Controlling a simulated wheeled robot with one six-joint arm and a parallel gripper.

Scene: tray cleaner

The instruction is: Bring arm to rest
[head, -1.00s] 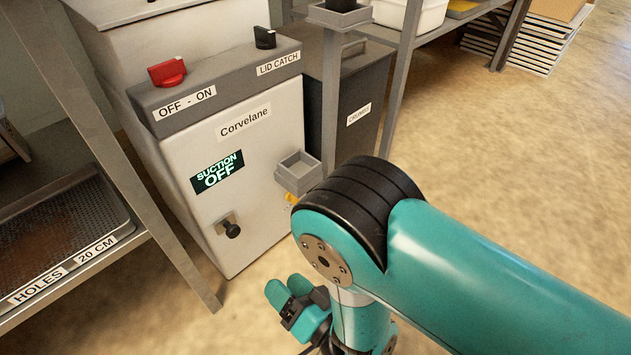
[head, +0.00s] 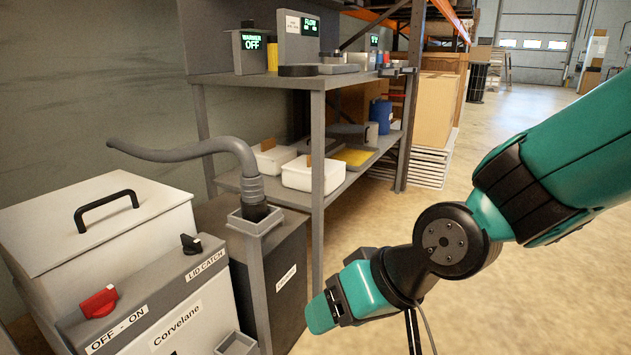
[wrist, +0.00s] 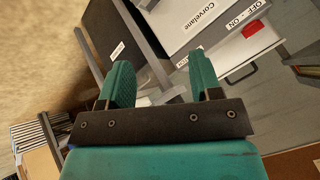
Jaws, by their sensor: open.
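My gripper (head: 328,306) is in the lower middle of the head view, in front of the dark bin and to the right of the white Corvelane machine (head: 190,325). In the wrist view my gripper (wrist: 160,84) shows two teal fingers spread apart with nothing between them. The machine also shows beyond the fingers in the wrist view (wrist: 190,14). In the head view my teal arm comes in from the right, bent at a black joint.
The machine has a red OFF-ON knob (head: 100,302), a black lid-catch knob (head: 191,244) and a handled lid (head: 90,225). A grey hose (head: 200,148) runs to a holder above the dark bin (head: 285,265). A shelf bench (head: 318,150) stands behind. Floor at right is clear.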

